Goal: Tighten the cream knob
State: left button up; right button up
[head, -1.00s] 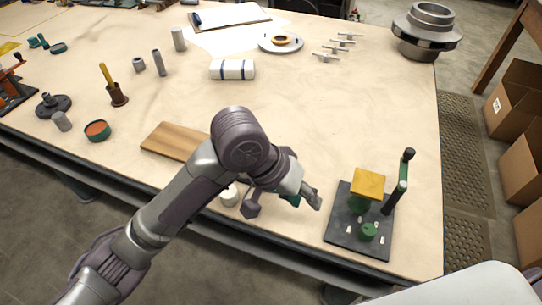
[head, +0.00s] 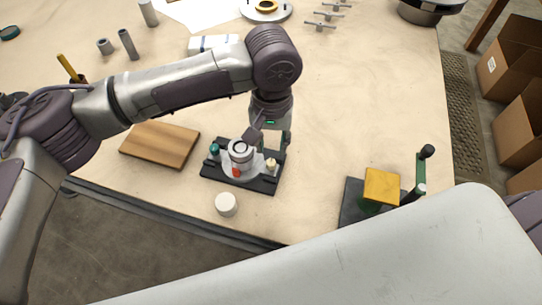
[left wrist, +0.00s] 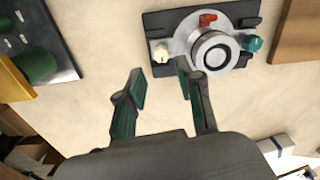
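The cream knob (head: 271,164) sits at the right side of a split casing (head: 240,152) on a dark base plate (head: 262,186). A teal knob (head: 214,149) and a red part (head: 236,172) are on the same casing. In the left wrist view the cream knob (left wrist: 160,53) is just beyond my left fingertips. My left gripper (left wrist: 160,84) is open and empty, its two fingers apart and lined up either side of the knob, not touching it. In the head view my left gripper (head: 269,137) is partly hidden by its own wrist. My right gripper is not visible.
A white round piece (head: 227,204) stands in front of the plate, near the table edge. A wooden board (head: 160,145) lies to the left. A dark fixture with a yellow block (head: 381,186) and upright lever (head: 421,172) stands to the right. The table between is clear.

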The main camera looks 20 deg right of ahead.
aim_at(271, 162)
pick_arm(q)
notch_tip(271, 162, down, 6)
jog(key=shift+w+f, duration=0.1)
jog(key=shift+w, duration=0.05)
jog(key=shift+f, duration=0.5)
jog(key=shift+c, duration=0.8)
grip_shut()
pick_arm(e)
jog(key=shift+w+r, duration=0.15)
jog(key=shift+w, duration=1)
